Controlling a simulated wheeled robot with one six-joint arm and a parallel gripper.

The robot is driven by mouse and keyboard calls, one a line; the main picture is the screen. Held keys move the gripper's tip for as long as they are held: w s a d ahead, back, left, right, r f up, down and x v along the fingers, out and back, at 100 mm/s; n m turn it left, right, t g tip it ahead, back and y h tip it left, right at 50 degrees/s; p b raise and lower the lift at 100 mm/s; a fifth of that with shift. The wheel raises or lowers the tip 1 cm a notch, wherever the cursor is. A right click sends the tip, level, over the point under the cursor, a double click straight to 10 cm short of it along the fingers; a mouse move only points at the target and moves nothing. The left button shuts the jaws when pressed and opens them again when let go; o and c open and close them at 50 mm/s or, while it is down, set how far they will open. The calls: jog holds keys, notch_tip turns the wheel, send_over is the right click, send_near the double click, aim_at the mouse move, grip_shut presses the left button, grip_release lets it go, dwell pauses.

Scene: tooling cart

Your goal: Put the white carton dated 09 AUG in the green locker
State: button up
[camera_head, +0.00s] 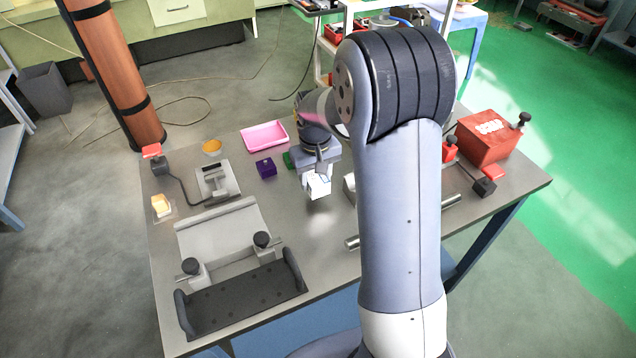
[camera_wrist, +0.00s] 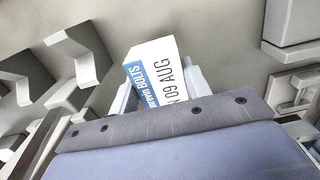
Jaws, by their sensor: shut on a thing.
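My gripper (camera_head: 318,174) is shut on a white carton (camera_head: 319,188) and holds it over the middle of the metal table. In the wrist view the carton (camera_wrist: 156,66) sits between the two fingers, with "09 AUG" printed on its white face and "BOLTS" on a blue band. A small green object (camera_head: 288,160) shows just left of my gripper, partly hidden. I cannot tell whether it is the green locker; no other green locker is clear in view.
A purple box (camera_head: 266,168) and a pink tray (camera_head: 264,137) lie left of my gripper. A grey fixture (camera_head: 222,234) and a dark handled tray (camera_head: 243,300) fill the front left. A red box (camera_head: 487,137) stands at right. My arm hides part of the table.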

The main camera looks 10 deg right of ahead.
jog(key=shift+f, duration=1.9)
jog(key=shift+f, duration=0.2)
jog(key=o, duration=1.3)
jog(key=shift+r, duration=0.1)
